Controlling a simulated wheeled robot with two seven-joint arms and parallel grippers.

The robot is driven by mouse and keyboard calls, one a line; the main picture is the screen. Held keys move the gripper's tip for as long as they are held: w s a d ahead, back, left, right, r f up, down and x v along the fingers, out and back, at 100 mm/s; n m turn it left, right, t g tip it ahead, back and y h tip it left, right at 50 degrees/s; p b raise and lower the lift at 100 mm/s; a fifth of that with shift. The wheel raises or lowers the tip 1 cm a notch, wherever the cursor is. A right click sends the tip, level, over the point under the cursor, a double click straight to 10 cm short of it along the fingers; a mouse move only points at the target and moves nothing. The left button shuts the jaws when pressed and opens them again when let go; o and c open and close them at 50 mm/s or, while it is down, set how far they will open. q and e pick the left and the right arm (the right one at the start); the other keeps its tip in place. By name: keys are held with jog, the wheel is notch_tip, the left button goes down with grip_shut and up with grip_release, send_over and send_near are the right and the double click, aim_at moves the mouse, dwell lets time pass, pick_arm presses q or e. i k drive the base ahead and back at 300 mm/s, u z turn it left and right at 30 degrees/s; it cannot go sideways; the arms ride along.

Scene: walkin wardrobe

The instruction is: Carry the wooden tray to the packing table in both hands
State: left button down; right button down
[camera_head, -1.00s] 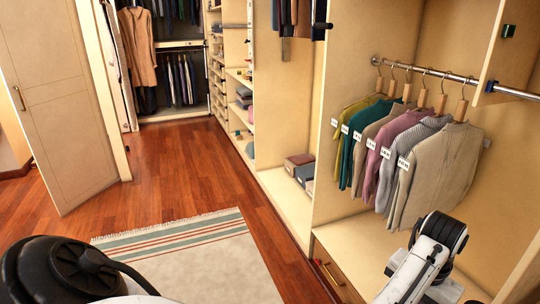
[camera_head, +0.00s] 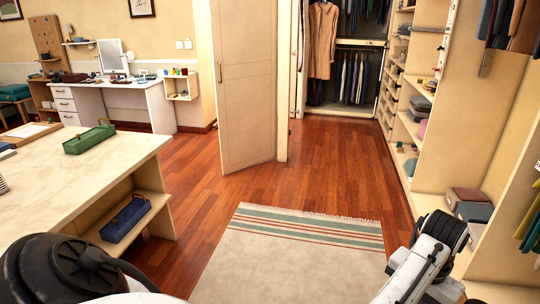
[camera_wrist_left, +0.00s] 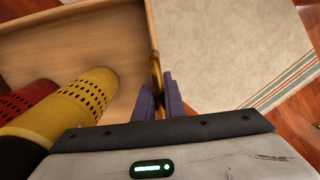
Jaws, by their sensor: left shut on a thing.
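The wooden tray (camera_wrist_left: 75,32) shows in the left wrist view, at the upper left. It holds a yellow perforated cylinder (camera_wrist_left: 85,95) and a red one (camera_wrist_left: 25,103). My left gripper (camera_wrist_left: 159,88) is shut on a brass-coloured handle at the tray's right edge. The head view shows neither the tray nor my grippers, so the right gripper's hold is hidden. A pale-topped table (camera_head: 75,180), which may be the packing table, stands at the left in the head view.
The table bears a green box (camera_head: 89,138); a blue box (camera_head: 125,217) sits on its lower shelf. A striped rug (camera_head: 290,265) lies ahead on clear wooden floor. A door panel (camera_head: 246,95) stands beyond. Open shelving (camera_head: 452,130) lines the right. A white desk (camera_head: 115,95) is farther back left.

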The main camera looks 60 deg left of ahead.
aim_at(76, 181)
jog(key=u, duration=1.6)
jog(key=i, duration=2.75)
jog(key=u, duration=2.15)
